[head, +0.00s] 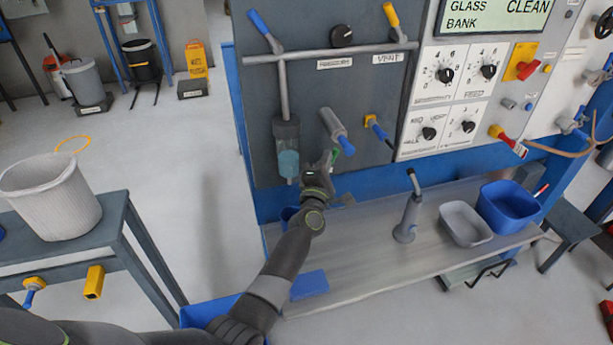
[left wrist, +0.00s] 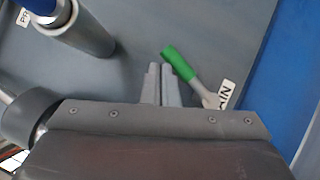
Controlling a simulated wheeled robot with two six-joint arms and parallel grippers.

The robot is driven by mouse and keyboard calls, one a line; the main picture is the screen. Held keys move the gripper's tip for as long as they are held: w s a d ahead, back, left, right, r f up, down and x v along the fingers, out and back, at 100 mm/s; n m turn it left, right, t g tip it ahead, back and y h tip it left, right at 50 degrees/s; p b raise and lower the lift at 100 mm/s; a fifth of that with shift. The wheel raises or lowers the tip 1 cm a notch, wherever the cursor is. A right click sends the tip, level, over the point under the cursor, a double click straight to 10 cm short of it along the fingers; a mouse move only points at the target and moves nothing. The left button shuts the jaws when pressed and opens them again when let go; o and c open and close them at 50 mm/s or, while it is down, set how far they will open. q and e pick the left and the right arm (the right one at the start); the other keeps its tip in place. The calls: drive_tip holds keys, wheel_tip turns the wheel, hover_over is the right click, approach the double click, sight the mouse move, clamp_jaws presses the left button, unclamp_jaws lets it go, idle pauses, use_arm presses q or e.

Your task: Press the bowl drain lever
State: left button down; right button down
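The bowl drain lever has a green handle (head: 344,144) on the dark panel (head: 318,85), just past my left gripper (head: 331,160). In the left wrist view the green handle (left wrist: 181,63) slants down right to a pale stem by a label partly reading "AIN" (left wrist: 225,94). My left gripper (left wrist: 160,80) has its two fingers together, with nothing seen between them. The fingertips are close to the left of the green handle; I cannot tell whether they touch it. The clear bowl (head: 288,150) with bluish contents hangs left of the lever. My right gripper is not in view.
A grey cylinder (head: 334,124) sticks out of the panel near the lever; it shows in the left wrist view (left wrist: 75,25). Below, the bench (head: 370,265) holds a grey spouted fixture (head: 408,215), a grey tub (head: 465,224) and a blue tub (head: 508,205).

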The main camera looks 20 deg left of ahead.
use_arm(q)
drive_tip(key=shift+w+d, duration=0.25)
drive_tip(key=shift+d, duration=0.1)
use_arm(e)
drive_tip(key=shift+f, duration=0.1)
use_arm(q)
drive_tip(key=shift+w+d, duration=0.1)
drive_tip(key=shift+d, duration=0.05)
idle(0.3)
drive_tip(key=shift+r, duration=0.1)
